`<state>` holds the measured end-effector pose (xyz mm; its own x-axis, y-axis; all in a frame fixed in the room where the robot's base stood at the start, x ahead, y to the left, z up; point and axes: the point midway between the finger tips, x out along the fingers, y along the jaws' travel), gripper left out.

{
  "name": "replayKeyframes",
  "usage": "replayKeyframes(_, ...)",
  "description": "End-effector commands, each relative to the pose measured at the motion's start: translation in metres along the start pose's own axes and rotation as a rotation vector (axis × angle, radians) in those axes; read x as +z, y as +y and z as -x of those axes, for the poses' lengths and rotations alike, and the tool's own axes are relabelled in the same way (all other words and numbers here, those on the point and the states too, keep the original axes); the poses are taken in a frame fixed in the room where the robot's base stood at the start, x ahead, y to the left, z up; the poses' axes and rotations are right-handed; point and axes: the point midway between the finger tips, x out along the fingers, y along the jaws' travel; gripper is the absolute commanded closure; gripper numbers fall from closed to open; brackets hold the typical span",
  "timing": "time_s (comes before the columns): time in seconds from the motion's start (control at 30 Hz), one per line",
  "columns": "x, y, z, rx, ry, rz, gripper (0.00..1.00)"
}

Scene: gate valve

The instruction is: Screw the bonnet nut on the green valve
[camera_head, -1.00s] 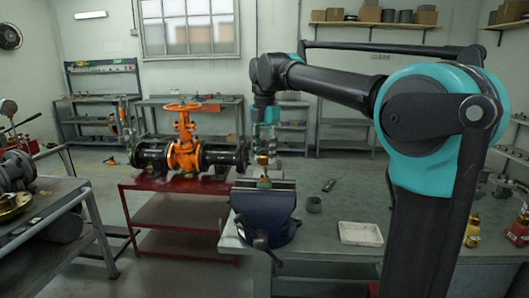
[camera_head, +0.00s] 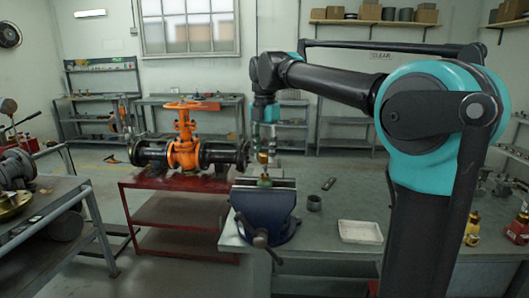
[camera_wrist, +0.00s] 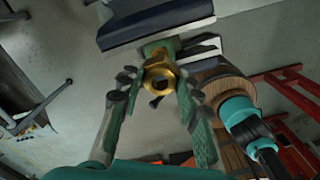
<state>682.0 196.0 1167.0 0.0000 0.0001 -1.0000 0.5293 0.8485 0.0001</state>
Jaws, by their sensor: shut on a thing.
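My gripper (camera_head: 267,141) is shut on the brass bonnet nut (camera_head: 263,157) above the vise. In the wrist view, the nut (camera_wrist: 160,82) sits between the two green fingertips, with its hole facing the camera. The green valve (camera_head: 264,181) is clamped in the blue vise (camera_head: 262,212) on the bench. In the head view, the nut appears above the valve with a small gap. The green valve body (camera_wrist: 158,48) shows partly behind the nut in the wrist view; its threads are hidden there.
The grey bench (camera_head: 312,240) carries a dark ring (camera_head: 314,202), a small dark part (camera_head: 328,184) and a white tray (camera_head: 360,232) right of the vise. An orange gate valve (camera_head: 184,152) stands on a red table (camera_head: 150,186) to the left.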

Motion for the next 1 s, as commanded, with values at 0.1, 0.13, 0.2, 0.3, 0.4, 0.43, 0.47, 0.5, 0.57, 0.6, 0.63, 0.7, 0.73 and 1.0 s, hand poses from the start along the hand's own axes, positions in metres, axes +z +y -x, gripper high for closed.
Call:
replayKeyframes(0.1,0.0,0.0,0.0,0.0,0.0,0.0,0.99)
replayKeyframes(0.13,0.0,0.0,0.0,0.0,0.0,0.0,0.99)
replayKeyframes(0.2,0.0,0.0,0.0,0.0,0.0,0.0,0.99)
replayKeyframes(0.3,0.0,0.0,0.0,0.0,0.0,0.0,0.99)
replayKeyframes(0.4,0.0,0.0,0.0,0.0,0.0,0.0,0.99)
replayKeyframes(0.43,0.0,0.0,0.0,0.0,0.0,0.0,0.99)
replayKeyframes(0.47,0.0,0.0,-0.001,0.0,0.0,0.0,0.99)
replayKeyframes(0.5,0.0,0.0,-0.001,0.0,0.0,0.0,0.99)
replayKeyframes(0.57,0.0,0.0,-0.002,0.0,0.0,0.0,0.99)
replayKeyframes(0.6,0.0,0.0,-0.003,0.0,0.0,0.0,0.99)
replayKeyframes(0.63,0.0,0.0,-0.003,0.0,0.0,0.0,0.99)
replayKeyframes(0.7,0.0,0.0,-0.004,0.0,0.0,0.0,0.99)
replayKeyframes(0.73,0.0,0.0,-0.005,0.0,0.0,0.0,0.99)
replayKeyframes(1.0,0.0,0.0,-0.01,0.0,0.0,0.0,0.99)
